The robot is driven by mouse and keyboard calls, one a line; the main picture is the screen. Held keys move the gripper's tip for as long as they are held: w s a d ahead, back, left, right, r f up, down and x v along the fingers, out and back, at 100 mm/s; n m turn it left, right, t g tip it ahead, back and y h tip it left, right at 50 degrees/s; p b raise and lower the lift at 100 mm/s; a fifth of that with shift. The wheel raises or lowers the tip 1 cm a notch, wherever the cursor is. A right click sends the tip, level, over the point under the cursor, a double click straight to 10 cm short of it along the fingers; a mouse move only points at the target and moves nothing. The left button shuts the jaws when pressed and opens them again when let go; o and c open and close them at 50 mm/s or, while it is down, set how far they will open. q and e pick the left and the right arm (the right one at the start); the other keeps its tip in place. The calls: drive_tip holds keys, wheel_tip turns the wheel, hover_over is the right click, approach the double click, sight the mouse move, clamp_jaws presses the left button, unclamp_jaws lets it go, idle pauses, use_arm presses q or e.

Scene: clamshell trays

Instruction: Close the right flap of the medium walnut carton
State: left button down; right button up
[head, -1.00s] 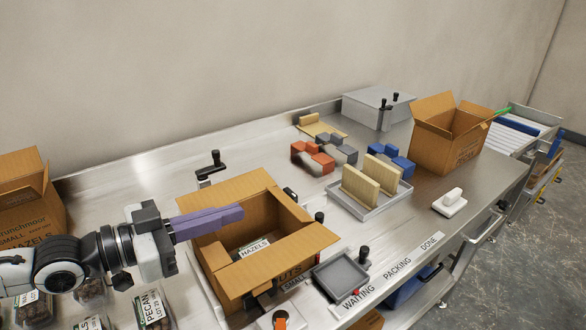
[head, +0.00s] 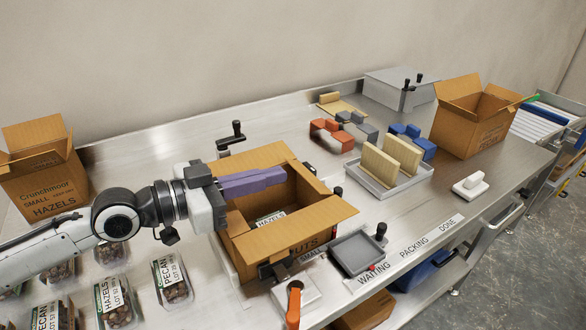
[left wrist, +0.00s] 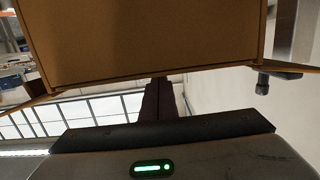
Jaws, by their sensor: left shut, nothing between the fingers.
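An open brown carton (head: 232,248) stands in a holder on the steel bench in the head view. Its printed front ends in "UTS"; the rest is covered. One flap lies outward along the front (head: 300,230), and another stands at the back (head: 255,158). A clear box labelled HAZELS (head: 268,217) lies inside. My left gripper (head: 283,175) is shut and empty, its purple fingers reaching across the carton's opening. I cannot tell if they touch a flap. In the left wrist view a cardboard panel (left wrist: 150,45) fills the top, just above the dark fingertips (left wrist: 158,82). My right gripper is not in view.
A small hazels carton (head: 45,185) stands at the left, with several filled clamshells (head: 172,282) in front. A grey tray (head: 357,252) sits right of the carton. A tray with wooden dividers (head: 385,190) and another open carton (head: 470,130) stand further right.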

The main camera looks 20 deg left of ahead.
sight(308, 176)
use_arm(q)
drive_tip(key=p+x, duration=0.1)
drive_tip(key=x, duration=0.4)
drive_tip(key=shift+w+d, duration=0.1)
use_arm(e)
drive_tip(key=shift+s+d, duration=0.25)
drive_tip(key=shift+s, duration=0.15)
use_arm(q)
drive_tip(key=shift+f+b, duration=0.4)
drive_tip(key=shift+f, duration=0.05)
drive_tip(key=shift+r, duration=0.1)
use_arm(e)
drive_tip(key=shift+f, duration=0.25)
use_arm(q)
drive_tip(key=shift+s, duration=0.2)
